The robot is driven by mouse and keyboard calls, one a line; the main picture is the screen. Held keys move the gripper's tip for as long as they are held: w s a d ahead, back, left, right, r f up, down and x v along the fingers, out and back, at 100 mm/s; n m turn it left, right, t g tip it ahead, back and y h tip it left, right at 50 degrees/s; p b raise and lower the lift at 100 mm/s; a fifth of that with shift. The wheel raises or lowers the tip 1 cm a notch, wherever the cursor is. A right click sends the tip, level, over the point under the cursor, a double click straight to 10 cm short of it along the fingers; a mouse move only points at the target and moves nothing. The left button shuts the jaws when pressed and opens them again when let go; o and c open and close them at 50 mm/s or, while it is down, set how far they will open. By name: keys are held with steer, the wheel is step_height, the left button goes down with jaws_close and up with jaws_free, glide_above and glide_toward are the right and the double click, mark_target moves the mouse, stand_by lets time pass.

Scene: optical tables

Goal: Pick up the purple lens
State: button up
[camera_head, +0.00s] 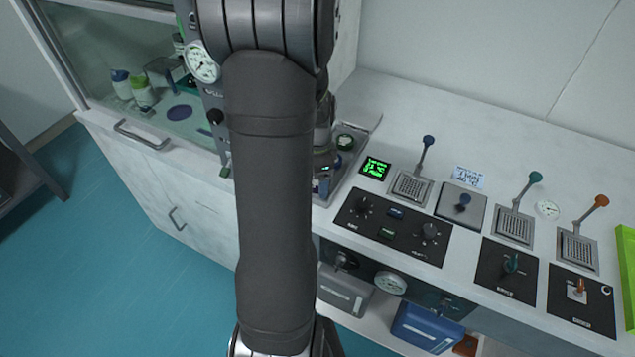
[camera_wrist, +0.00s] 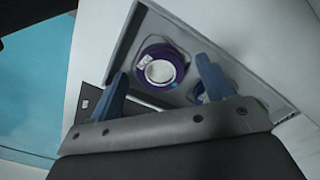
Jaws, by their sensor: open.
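The purple lens (camera_wrist: 143,57), a round piece with a dark purple rim and a pale centre, sits in a grey recessed tray (camera_wrist: 205,39) in the wrist view. My gripper (camera_wrist: 162,67) is open, with its two blue fingers apart on the left and right of the lens in that picture. No contact with the lens is visible, and I cannot tell the height of the fingers above it. In the head view my arm covers most of the gripper and the tray (camera_head: 351,166), and I cannot make out the purple lens there.
A second, dark blue round item (camera_wrist: 197,93) is partly hidden by the right finger. In the head view, control panels (camera_head: 407,247) and upright levers (camera_head: 425,152) stand on the counter right of the tray. A glass-fronted cabinet (camera_head: 100,45) is at the left.

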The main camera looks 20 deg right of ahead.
steer(key=shift+f, duration=0.3)
steer(key=c, duration=1.1)
steer(key=shift+r, duration=0.1)
